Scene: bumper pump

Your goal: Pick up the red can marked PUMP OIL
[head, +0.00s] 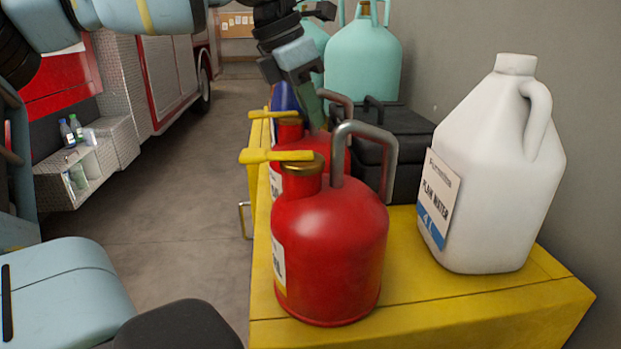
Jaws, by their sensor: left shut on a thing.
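Two red cans with grey handles and yellow spouts stand on a yellow cabinet top (425,310). The front red can (335,245) is upright, with a brass cap. Its white label is seen nearly edge-on and I cannot read it fully. The rear red can (293,133) is mostly hidden behind it; its label is cut off too. My left gripper (314,108) comes down from above at the rear can, by its handle. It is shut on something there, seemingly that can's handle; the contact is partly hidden. My right gripper is not in view.
A white plain water jug (495,175) stands at the right. Black cases (395,145) and pale green tanks (362,65) are behind, beside a grey wall. A blue object (284,97) is behind the rear can. Open floor (185,190) and a fire truck lie left.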

